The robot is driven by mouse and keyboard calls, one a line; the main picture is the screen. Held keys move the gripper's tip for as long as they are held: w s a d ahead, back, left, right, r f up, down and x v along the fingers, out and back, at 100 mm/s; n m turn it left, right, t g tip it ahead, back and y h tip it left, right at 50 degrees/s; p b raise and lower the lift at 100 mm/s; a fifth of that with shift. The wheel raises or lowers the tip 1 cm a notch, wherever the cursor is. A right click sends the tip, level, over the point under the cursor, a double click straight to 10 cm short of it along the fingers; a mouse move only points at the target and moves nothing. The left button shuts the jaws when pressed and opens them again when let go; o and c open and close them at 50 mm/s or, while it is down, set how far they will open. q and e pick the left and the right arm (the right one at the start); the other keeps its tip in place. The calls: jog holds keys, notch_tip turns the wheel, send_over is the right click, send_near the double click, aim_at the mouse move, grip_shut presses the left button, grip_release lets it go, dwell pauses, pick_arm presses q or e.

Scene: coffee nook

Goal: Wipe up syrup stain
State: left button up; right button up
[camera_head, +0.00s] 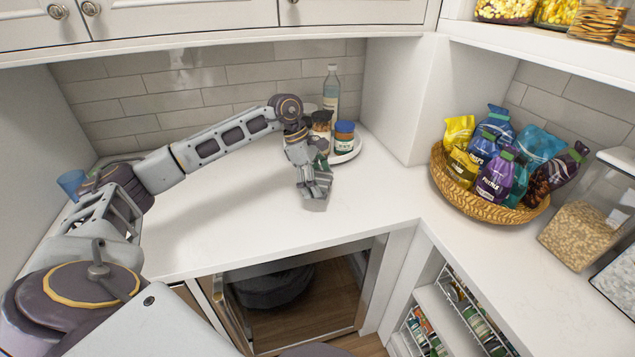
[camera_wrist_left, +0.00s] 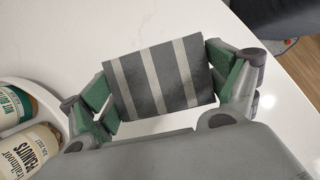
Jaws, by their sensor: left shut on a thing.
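My left gripper (camera_head: 312,190) reaches over the white counter (camera_head: 230,220) from the left. It is shut on a grey cloth with pale stripes (camera_wrist_left: 158,78), held between the green finger pads in the left wrist view. In the head view the cloth (camera_head: 316,203) shows just below the fingers, close to the counter top; I cannot tell whether it touches. No syrup stain shows clearly on the visible counter; any spot under the cloth or gripper is hidden. My right gripper is not in view.
A round white tray (camera_head: 347,156) with jars (camera_head: 343,138) and a clear bottle (camera_head: 331,92) stands just behind the gripper. A wicker basket of snack bags (camera_head: 478,205) and clear food containers (camera_head: 578,233) stand at right. A blue cup (camera_head: 71,183) is at far left. The counter's middle left is clear.

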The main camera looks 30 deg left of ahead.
pick_arm(q)
jog(key=shift+r+p, duration=0.6)
jog(key=shift+r, duration=0.65)
jog(key=shift+f, duration=0.1)
